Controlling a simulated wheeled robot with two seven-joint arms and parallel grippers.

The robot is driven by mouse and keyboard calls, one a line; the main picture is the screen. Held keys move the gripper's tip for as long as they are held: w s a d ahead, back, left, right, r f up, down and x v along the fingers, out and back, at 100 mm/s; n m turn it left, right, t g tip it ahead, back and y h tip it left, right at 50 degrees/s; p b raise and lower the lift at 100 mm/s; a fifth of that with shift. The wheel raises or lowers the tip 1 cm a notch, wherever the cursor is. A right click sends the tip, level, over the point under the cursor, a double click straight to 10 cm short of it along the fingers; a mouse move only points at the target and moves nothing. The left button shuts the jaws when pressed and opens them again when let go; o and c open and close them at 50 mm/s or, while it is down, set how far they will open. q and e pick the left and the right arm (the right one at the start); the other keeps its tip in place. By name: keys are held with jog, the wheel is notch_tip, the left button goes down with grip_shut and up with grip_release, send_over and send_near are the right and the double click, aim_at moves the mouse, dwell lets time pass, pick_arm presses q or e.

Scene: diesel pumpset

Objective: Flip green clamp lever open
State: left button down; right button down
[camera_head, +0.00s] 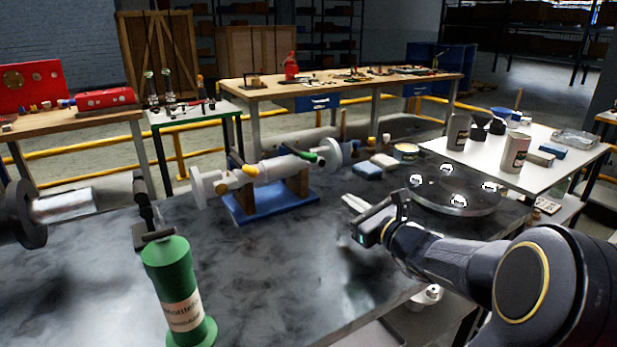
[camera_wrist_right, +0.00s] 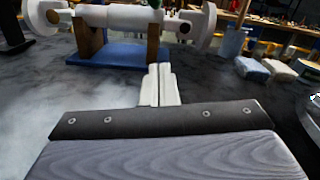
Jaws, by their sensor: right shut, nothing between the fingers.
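The green clamp lever (camera_head: 309,156) sits on top of a white pipe assembly (camera_head: 274,167), near its right flange, in the head view. In the wrist view only a small green bit (camera_wrist_right: 155,3) shows at the top edge, so the lever's position is unclear there. The pipe rests on wooden blocks over a blue base (camera_head: 270,201). My right gripper (camera_head: 352,203) is shut and empty, to the right of the blue base and apart from the lever. Its pale fingers (camera_wrist_right: 160,82) lie together in the wrist view, pointing towards the base.
A green bottle (camera_head: 172,280) stands at the front left of the dark table. A round metal flange with bolts (camera_head: 455,190) lies right of my gripper. A blue sponge (camera_head: 367,170) and a pale block lie behind. The table between gripper and base is clear.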

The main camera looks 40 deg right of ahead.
jog(key=w, duration=1)
jog(key=shift+w+d+b, duration=0.1)
jog(key=shift+d+b, duration=0.15)
jog(key=shift+b, duration=0.15)
jog(key=shift+w+a+r+p, duration=0.2)
jog(key=shift+r+p, duration=0.1)
jog(key=shift+r, duration=0.7)
jog(key=shift+w+a+r+p, duration=0.15)
jog(key=shift+r+p, duration=0.1)
jog(key=shift+r, duration=0.75)
